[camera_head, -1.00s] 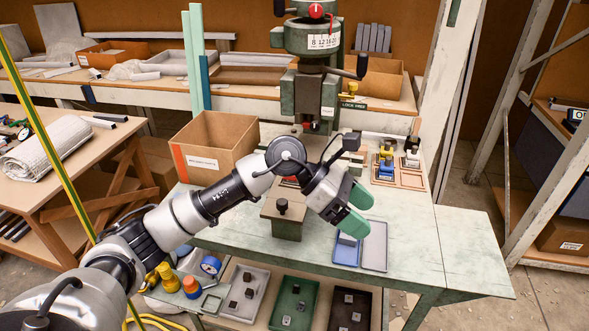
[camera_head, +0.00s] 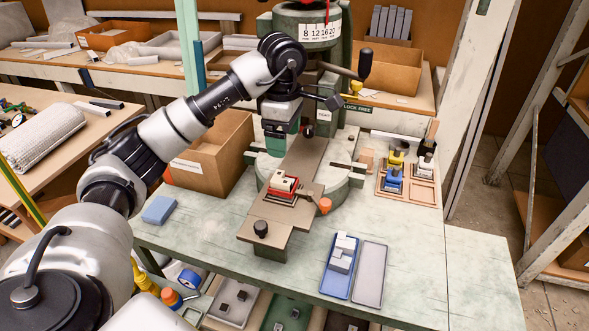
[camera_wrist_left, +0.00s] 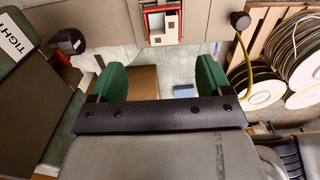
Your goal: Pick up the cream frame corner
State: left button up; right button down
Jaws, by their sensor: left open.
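A cream frame corner (camera_head: 284,182) sits in a red holder (camera_head: 293,194) on the brown slide plate of the press. It also shows in the left wrist view (camera_wrist_left: 155,22), at the top, beyond my fingertips. My left gripper (camera_head: 275,143) is open and empty, behind the red holder and near the press column. Its two green fingers stand apart in the left wrist view (camera_wrist_left: 160,78). More pale pieces (camera_head: 342,252) lie in a blue tray (camera_head: 329,285) at the front. My right gripper is out of view.
The green press (camera_head: 330,110) rises close behind my gripper. A black-knobbed post (camera_head: 261,229) and an orange knob (camera_head: 325,205) stand near the holder. An empty grey tray (camera_head: 371,275) lies beside the blue one.

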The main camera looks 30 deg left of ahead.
aim_at(281, 177)
pick_arm(q)
jog(key=f, duration=0.4)
jog(key=shift+s+a+f, duration=0.1)
jog(key=shift+s+f, duration=0.05)
jog(key=shift+s, duration=0.25)
jog(key=shift+f, duration=0.25)
jog(key=shift+w+f, duration=0.1)
jog(key=shift+f, duration=0.2)
jog(key=f+p, duration=0.1)
jog(key=f, duration=0.3)
jog(key=shift+a+f, duration=0.15)
jog(key=shift+a, duration=0.05)
jog(key=shift+f, duration=0.3)
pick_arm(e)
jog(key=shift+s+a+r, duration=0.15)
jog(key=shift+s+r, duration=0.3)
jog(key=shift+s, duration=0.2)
pick_arm(q)
jog(key=shift+c, duration=0.4)
jog(key=c, duration=0.9)
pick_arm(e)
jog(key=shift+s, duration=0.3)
